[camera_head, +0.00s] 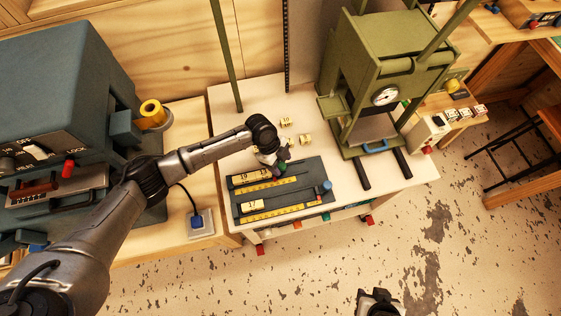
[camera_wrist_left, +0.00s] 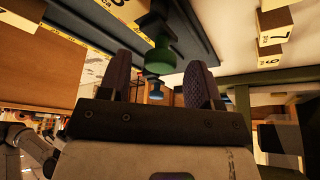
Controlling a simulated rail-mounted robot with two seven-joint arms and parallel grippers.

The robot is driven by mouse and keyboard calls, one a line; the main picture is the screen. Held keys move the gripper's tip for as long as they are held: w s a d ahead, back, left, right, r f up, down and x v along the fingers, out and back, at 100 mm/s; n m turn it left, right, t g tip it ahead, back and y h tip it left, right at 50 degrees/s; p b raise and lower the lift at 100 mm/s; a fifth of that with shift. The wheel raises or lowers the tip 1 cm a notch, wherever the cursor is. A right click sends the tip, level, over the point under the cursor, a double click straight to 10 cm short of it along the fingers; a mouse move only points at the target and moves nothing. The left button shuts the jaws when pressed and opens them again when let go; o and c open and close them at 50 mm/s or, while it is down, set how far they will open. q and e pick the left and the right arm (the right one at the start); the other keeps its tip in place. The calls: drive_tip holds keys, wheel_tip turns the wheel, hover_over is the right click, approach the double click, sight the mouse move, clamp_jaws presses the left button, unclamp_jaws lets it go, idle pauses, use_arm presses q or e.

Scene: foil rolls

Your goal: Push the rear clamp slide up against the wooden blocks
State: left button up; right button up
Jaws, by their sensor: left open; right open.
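A dark grey clamp board (camera_head: 300,193) lies on the white table, with a rear and a front row, each holding pale numbered wooden blocks beside a yellow scale. The rear blocks (camera_head: 245,178) sit at the left of their row; the front blocks (camera_head: 252,206) likewise. The rear clamp slide's green knob (camera_wrist_left: 160,58) appears between and just beyond the spread fingers of my left gripper (camera_wrist_left: 158,82); contact cannot be told. In the head view my left gripper (camera_head: 273,163) is over the rear row and hides part of it. My right gripper (camera_head: 379,302) is open, far off at the bottom edge.
The front slide's blue knob (camera_head: 327,186) stands at the front row's right. Several loose wooden blocks (camera_head: 305,139) lie behind the board. A green press (camera_head: 385,60) stands at the back right, a grey machine (camera_head: 60,90) at the left.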

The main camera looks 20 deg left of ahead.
use_arm(q)
drive_tip(key=s+p+v, duration=0.1)
drive_tip(key=p+v, duration=0.8)
drive_tip(key=v, duration=0.4)
drive_tip(key=shift+w, duration=0.5)
drive_tip(key=shift+d+r, duration=0.1)
